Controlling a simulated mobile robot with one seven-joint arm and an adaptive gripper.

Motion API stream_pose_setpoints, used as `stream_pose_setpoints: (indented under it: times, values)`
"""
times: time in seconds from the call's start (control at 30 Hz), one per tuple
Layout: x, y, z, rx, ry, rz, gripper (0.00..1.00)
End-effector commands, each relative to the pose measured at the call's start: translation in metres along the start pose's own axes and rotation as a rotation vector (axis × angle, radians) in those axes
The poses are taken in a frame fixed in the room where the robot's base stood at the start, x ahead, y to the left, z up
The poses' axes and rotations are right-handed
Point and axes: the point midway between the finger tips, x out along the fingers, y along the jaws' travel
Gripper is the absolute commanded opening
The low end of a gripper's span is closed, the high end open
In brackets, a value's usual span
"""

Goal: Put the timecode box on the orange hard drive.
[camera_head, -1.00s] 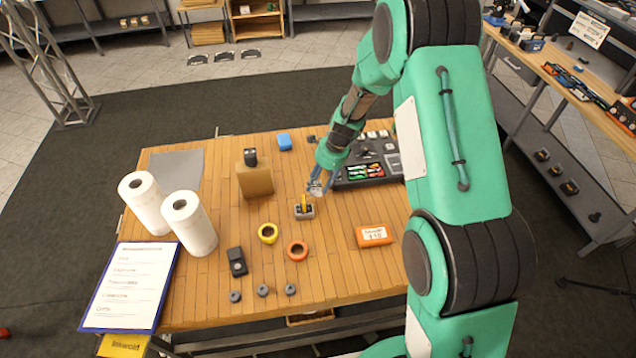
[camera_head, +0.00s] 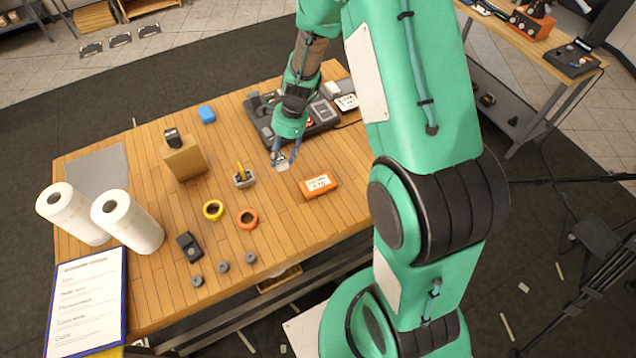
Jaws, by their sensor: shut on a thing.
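The orange hard drive (camera_head: 320,189) with a white label lies flat on the wooden table, near its right side. My gripper (camera_head: 282,160) points down and is shut on a small pale grey thing (camera_head: 283,167), apparently the timecode box; the fingers hide part of it and its markings are too small to read. It is up and left of the hard drive in the picture, apart from it. I cannot tell its exact height above the table.
A small grey holder with a yellow item (camera_head: 243,178) stands left of my gripper. A dark equipment case (camera_head: 259,119) lies behind it. Yellow (camera_head: 213,210) and orange (camera_head: 248,218) tape rolls, a wooden block (camera_head: 184,160) and paper towel rolls (camera_head: 128,222) stand further left.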

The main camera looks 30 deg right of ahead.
Motion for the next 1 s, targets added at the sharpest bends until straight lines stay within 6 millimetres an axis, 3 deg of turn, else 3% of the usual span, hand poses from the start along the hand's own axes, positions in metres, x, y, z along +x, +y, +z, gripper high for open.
stream_pose_setpoints:
  times: [0.5, 1.0]
  values:
    - [-0.028, 0.117, -0.051, -0.047, 0.004, 0.015, 0.15]
    - [-0.033, 0.226, -0.074, -0.093, 0.0, 0.03, 0.15]
